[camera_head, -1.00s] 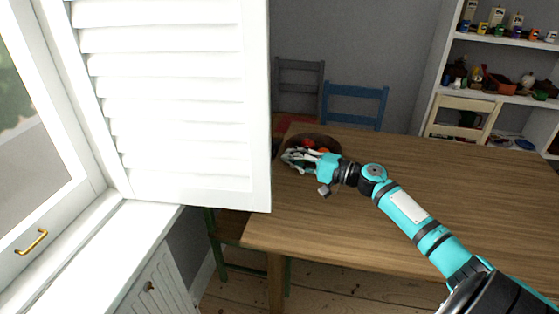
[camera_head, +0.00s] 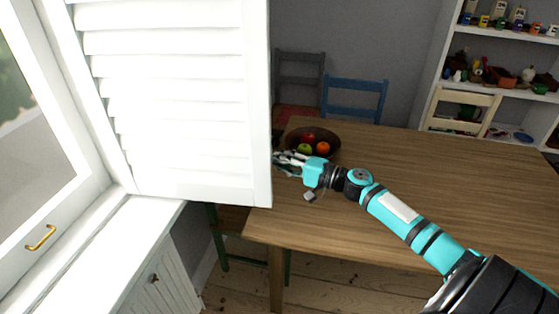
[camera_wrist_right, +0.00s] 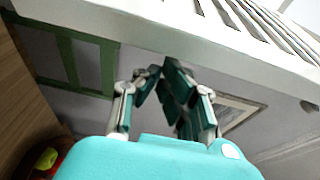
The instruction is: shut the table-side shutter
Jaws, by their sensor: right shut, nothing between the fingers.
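The white louvred shutter (camera_head: 180,95) stands open at the left of the head view, hinged beside the window and reaching out toward the table. My right gripper (camera_head: 280,161) is shut and empty at the shutter's free edge, on the table side; its fingertips come close to the edge or touch it, I cannot tell which. In the right wrist view the shut fingers (camera_wrist_right: 165,75) lie just under the shutter's white edge (camera_wrist_right: 190,38), with its slats showing above. My left gripper is not in view.
The wooden table (camera_head: 420,190) holds a bowl of fruit (camera_head: 330,137) just behind my right gripper. Chairs, including a blue one (camera_head: 354,98), stand behind the table. The window frame with a brass handle (camera_head: 40,237) and the sill (camera_head: 90,250) are at left.

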